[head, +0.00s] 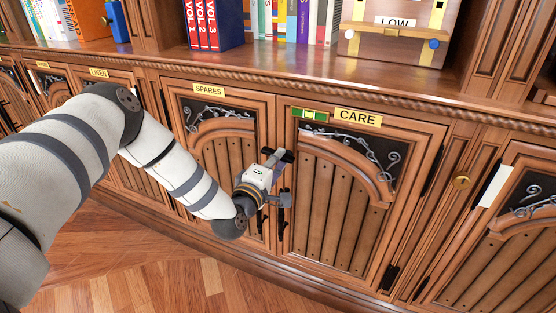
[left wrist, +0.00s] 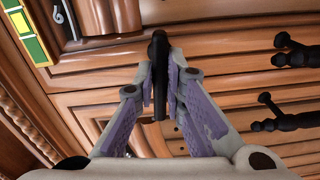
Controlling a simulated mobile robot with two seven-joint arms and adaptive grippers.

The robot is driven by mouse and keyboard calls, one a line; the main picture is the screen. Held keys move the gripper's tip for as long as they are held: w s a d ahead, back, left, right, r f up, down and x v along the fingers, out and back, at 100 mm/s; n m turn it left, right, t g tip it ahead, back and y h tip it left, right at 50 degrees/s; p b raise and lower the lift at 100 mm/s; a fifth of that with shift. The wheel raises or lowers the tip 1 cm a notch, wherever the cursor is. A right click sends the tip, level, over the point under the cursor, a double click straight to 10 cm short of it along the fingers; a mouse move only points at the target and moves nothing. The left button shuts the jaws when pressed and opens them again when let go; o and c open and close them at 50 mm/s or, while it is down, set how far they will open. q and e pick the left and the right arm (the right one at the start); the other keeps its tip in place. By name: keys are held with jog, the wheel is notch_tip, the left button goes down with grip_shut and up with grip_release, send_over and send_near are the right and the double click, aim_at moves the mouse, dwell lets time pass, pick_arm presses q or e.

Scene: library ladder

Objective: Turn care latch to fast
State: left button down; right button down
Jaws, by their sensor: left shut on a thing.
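The CARE cabinet door (head: 335,200) is closed, with its yellow CARE label (head: 358,118) above the dark scrollwork. My left gripper (head: 284,176) is at the door's left edge, below the green and yellow plate (head: 310,114). In the left wrist view, my left gripper's purple-padded fingers (left wrist: 160,95) are shut on a black latch (left wrist: 158,50), which sticks out between them. In the head view the gripper mostly hides the latch, and I cannot read its setting. The green and yellow plate also shows in the left wrist view (left wrist: 28,32). My right gripper is not in view.
Black door pulls (left wrist: 297,50) (left wrist: 282,121) stick out near the gripper. The SPARES door (head: 215,150) is to the left. The shelf above holds books (head: 213,25) and a box labelled LOW (head: 393,48). The wooden floor (head: 150,280) in front looks clear.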

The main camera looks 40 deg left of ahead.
pick_arm(q)
jog(key=shift+f+n, duration=0.15)
jog(key=shift+n, duration=0.35)
jog(key=shift+d, duration=0.1)
jog(key=c, duration=1.7)
grip_release()
jog(key=shift+o, duration=0.2)
jog(key=v, duration=1.2)
